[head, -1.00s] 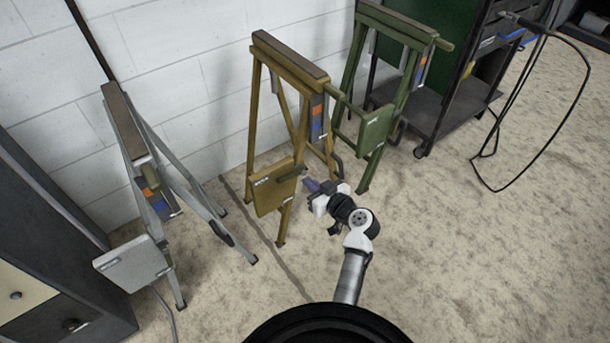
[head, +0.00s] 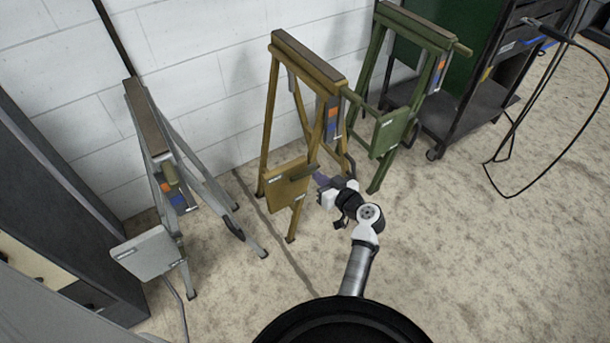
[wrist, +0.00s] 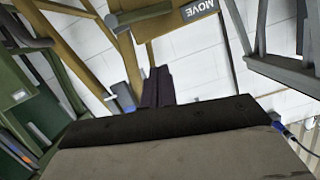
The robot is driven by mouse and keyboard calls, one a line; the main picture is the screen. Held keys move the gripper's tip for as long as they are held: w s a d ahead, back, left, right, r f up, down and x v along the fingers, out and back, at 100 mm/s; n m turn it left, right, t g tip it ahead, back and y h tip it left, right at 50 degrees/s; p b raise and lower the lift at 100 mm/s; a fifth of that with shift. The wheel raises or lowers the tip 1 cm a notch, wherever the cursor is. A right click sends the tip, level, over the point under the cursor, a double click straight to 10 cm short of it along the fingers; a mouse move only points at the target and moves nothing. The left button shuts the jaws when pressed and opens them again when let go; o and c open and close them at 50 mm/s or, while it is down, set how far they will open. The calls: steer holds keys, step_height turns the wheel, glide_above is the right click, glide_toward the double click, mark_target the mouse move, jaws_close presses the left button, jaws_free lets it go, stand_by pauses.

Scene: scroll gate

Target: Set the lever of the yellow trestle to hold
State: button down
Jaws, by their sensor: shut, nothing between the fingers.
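The yellow trestle (head: 266,130) stands by the wall in the middle of the head view, with a plate (head: 287,192) low on its front. A dark olive bar, apparently the lever (head: 300,172), lies across the plate's upper right edge. In the wrist view the bar (wrist: 143,16) lies beside an upside-down label, MOVE (wrist: 199,9). My gripper (head: 320,180) is shut and empty, just right of the plate and close to the bar's end. Its purple fingers (wrist: 158,87) show in the wrist view with a visible gap to the bar. Any hold label is unreadable.
A grey trestle (head: 148,115) stands left and a green trestle (head: 376,60) stands close on the right, each with its own plate. A dark cart (head: 465,100) and a hanging cable (head: 490,185) are farther right. The floor at front right is clear.

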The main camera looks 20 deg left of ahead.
glide_above(299, 178)
steer(key=d, duration=0.2)
steer(key=f, duration=0.2)
step_height(299, 178, down, 2)
steer(key=shift+s+d+f+p, duration=0.1)
steer(key=shift+f+p, duration=0.1)
steer(key=shift+p, duration=0.25)
steer(key=shift+s+f, duration=0.1)
steer(key=shift+f, duration=0.55)
steer(key=shift+f+b, duration=0.25)
steer(key=shift+b, duration=0.2)
steer(key=f+b, duration=0.1)
steer(key=b, duration=0.1)
steer(key=shift+s+n+b, duration=0.15)
steer(key=shift+n+b, duration=0.15)
steer(key=shift+n, duration=0.1)
steer(key=b, duration=0.2)
steer(key=shift+s+a+f+b, duration=0.15)
steer(key=shift+a+f+b, duration=0.1)
steer(key=shift+b, duration=0.1)
steer(key=shift+r, duration=0.15)
